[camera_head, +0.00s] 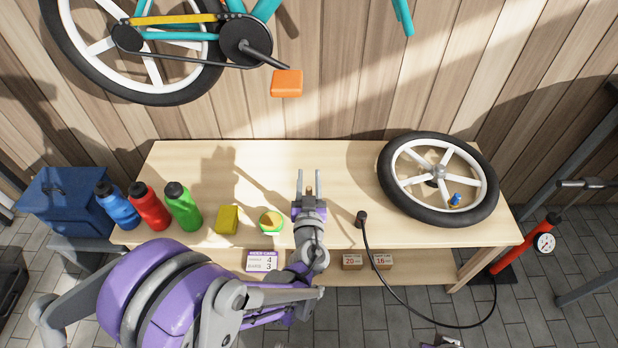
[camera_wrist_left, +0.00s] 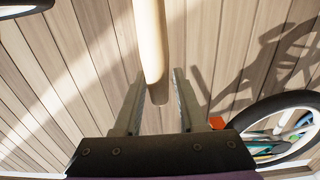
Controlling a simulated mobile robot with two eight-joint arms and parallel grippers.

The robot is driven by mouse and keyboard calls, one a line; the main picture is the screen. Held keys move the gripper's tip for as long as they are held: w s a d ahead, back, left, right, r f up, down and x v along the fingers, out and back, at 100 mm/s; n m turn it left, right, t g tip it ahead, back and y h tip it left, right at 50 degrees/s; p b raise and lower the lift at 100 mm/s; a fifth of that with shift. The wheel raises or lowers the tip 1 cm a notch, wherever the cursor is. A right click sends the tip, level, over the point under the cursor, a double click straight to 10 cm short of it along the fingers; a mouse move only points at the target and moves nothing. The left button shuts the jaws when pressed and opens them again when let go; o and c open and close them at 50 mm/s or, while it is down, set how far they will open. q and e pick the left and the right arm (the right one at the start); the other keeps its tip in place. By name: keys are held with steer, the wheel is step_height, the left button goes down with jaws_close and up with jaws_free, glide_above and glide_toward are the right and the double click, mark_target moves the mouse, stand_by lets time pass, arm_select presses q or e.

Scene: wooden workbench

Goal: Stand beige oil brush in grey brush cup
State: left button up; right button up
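My left gripper (camera_head: 309,180) is over the middle of the bench, fingers pointing toward the wall. A smooth beige shaft (camera_wrist_left: 151,45), likely the oil brush's handle, runs in from the top edge of the left wrist view. Its rounded end lies between the two fingers of my left gripper (camera_wrist_left: 159,78), with a narrow gap beside it. A small brown tip (camera_head: 309,190) shows between the fingers in the head view. The brush's bristle end and the grey brush cup cannot be made out. My right gripper is at most a small dark piece at the bottom edge.
Blue, red and green bottles (camera_head: 182,207), a yellow block (camera_head: 227,220) and a round yellow-green item (camera_head: 271,221) stand left on the bench (camera_head: 345,180). A wheel (camera_head: 392,200) lies right. A black pump hose (camera_head: 372,262) crosses the front edge. A bicycle hangs above.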

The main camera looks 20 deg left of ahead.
arm_select(q)
steer(key=shift+o, duration=1)
steer(key=p+v, duration=0.1)
steer(key=v, duration=0.9)
steer(key=shift+s, duration=0.4)
steer(key=shift+d, duration=0.1)
